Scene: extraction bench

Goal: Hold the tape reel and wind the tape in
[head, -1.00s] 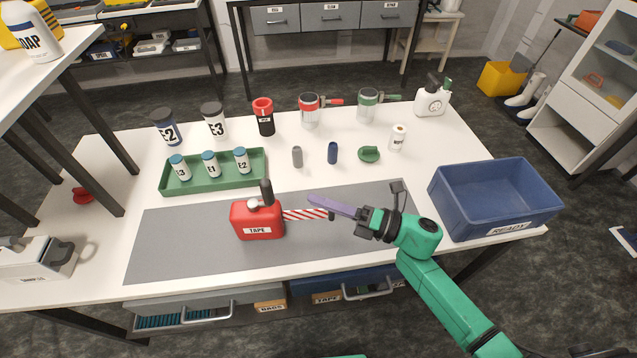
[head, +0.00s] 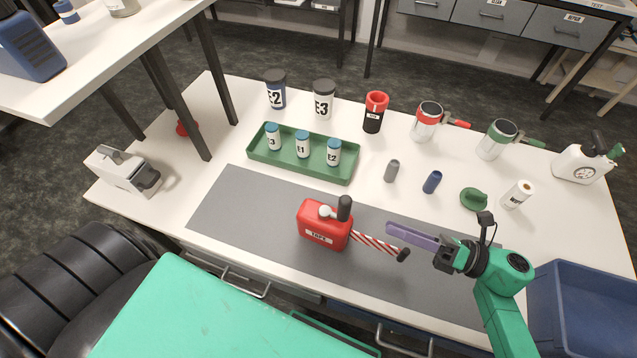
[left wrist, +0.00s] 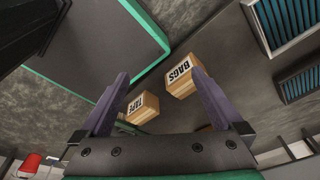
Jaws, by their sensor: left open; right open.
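The red tape reel (head: 322,226), labelled TAPE, stands on the grey mat, with a dark upright knob and a pale round knob on top. Its red-and-white striped tape (head: 374,242) sticks out to the right and ends in a black tab (head: 403,255). My right gripper (head: 394,232) is open in the head view, its purple fingers pointing left, close beside the tape's end; I cannot tell whether they touch. My left gripper (left wrist: 160,76) is open and empty in the left wrist view, below bench height; it is not in the head view.
A green tray (head: 258,172) with several bottles lies behind the mat (head: 230,210). A blue bin (head: 590,305) stands at the right. Left wrist view: boxes labelled BAGS (left wrist: 181,77) and TAPE (left wrist: 142,108), and a drawer (left wrist: 258,32) with blue contents. The mat's left part is clear.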

